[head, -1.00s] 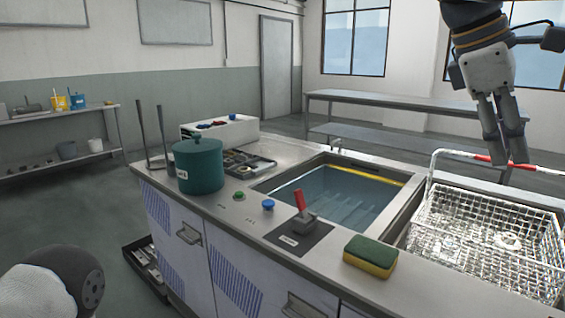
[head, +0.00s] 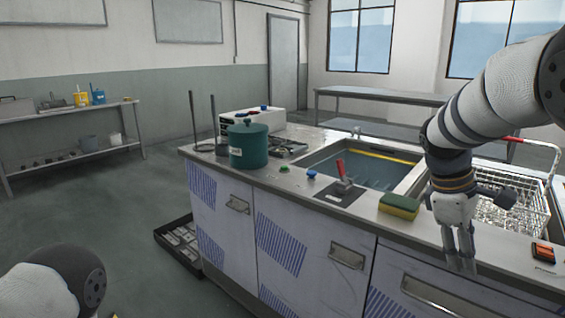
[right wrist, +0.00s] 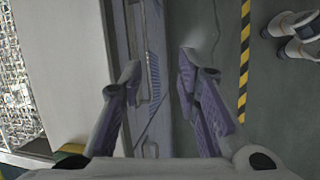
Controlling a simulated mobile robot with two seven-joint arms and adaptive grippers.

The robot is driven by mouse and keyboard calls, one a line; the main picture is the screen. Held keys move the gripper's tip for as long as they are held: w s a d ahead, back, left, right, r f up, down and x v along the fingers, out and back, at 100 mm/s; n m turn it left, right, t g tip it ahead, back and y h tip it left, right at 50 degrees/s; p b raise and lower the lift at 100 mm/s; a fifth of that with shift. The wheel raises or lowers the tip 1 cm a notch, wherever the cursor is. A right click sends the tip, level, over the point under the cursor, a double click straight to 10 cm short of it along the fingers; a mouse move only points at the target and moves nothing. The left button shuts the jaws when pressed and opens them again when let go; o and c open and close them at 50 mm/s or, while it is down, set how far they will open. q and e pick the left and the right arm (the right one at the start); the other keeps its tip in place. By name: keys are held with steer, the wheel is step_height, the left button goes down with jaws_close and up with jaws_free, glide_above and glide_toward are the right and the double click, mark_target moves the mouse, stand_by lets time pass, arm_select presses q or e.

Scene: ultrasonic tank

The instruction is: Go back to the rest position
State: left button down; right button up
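My right gripper (head: 460,258) hangs fingers down in front of the counter's front edge, beside the green and yellow sponge (head: 400,206). In the right wrist view its two fingers (right wrist: 157,78) are apart with nothing between them. The wire basket (head: 515,214) with a red-gripped handle stands on the counter at the right, partly hidden behind my right arm. A corner of the basket mesh also shows at the left of the right wrist view (right wrist: 18,85). My left gripper is out of view; only part of my left arm shows at lower left.
A dark tray (head: 178,246) sits on the floor at the left. Cabinet handles (head: 347,258) jut from the front.

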steer(key=s+a+f+m+y, duration=0.1)
steer(key=s+a+f, duration=0.1)
steer(key=s+f, duration=0.45)
steer(key=s+a+f+m+y, duration=0.1)
steer(key=s+f, duration=0.3)
steer(key=f, duration=0.6)
steer(key=s+a+f+m, duration=0.1)
steer(key=s+a+f, duration=0.1)
steer(key=s+f, duration=0.5)
steer(key=s+a+f+m, duration=0.1)
steer(key=s+f+m, duration=0.1)
steer(key=s, duration=0.6)
steer(key=s+a+f+m+g+y, duration=0.1)
steer(key=s+a+f+m, duration=0.1)
steer(key=s, duration=0.6)
steer(key=s+a+f+m+y, duration=0.1)
steer(key=s+a+f+m, duration=0.1)
steer(key=s, duration=0.6)
steer(key=shift+s+a+f+g, duration=0.2)
steer(key=shift+a+f+g, duration=0.1)
steer(key=shift+f, duration=0.1)
